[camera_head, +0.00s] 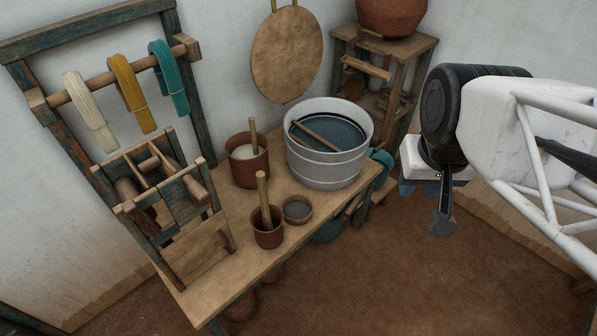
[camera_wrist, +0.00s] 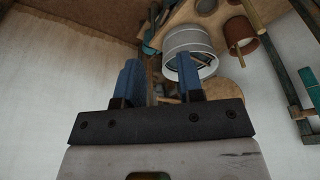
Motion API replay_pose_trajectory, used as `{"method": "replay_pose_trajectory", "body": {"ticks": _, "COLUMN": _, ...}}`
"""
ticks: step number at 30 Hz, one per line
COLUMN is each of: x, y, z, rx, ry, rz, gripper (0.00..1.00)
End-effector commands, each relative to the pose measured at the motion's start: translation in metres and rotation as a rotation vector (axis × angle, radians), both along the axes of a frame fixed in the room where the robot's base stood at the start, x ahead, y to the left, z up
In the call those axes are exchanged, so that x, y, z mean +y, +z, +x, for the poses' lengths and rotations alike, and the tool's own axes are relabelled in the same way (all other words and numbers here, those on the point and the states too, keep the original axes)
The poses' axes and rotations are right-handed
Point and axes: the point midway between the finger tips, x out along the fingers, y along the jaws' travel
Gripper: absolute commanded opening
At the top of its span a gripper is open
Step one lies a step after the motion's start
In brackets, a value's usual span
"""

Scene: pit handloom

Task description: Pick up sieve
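A small round shallow vessel with a brown rim and grey inside, which looks like the sieve (camera_head: 297,210), sits on the wooden table beside a brown pot with a stick. What looks like the same sieve shows at the top edge of the wrist view (camera_wrist: 206,6). My gripper (camera_head: 441,218) hangs to the right of the table, over the floor and well apart from the sieve. In the wrist view my gripper (camera_wrist: 159,75) has its two blue fingers wide apart, with nothing held between them.
A large grey tub (camera_head: 328,171) with a stick inside stands behind the sieve. Brown pots (camera_head: 267,238) and (camera_head: 246,172) with upright sticks stand close by. A wooden winding frame (camera_head: 165,200) fills the table's left. The table's front corner (camera_head: 215,290) is bare.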

Motion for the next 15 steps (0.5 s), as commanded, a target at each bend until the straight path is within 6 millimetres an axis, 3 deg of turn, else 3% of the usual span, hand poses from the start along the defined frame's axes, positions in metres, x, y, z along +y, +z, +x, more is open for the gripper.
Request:
{"method": "replay_pose_trajectory", "body": {"ticks": 8, "x": 0.002, "y": -0.002, "z": 0.009, "rx": 0.004, "ry": 0.025, "rz": -0.005, "gripper": 0.35}}
{"method": "replay_pose_trajectory", "body": {"ticks": 15, "x": 0.009, "y": -0.014, "z": 0.048, "rx": 0.022, "ry": 0.139, "rz": -0.026, "gripper": 0.35}}
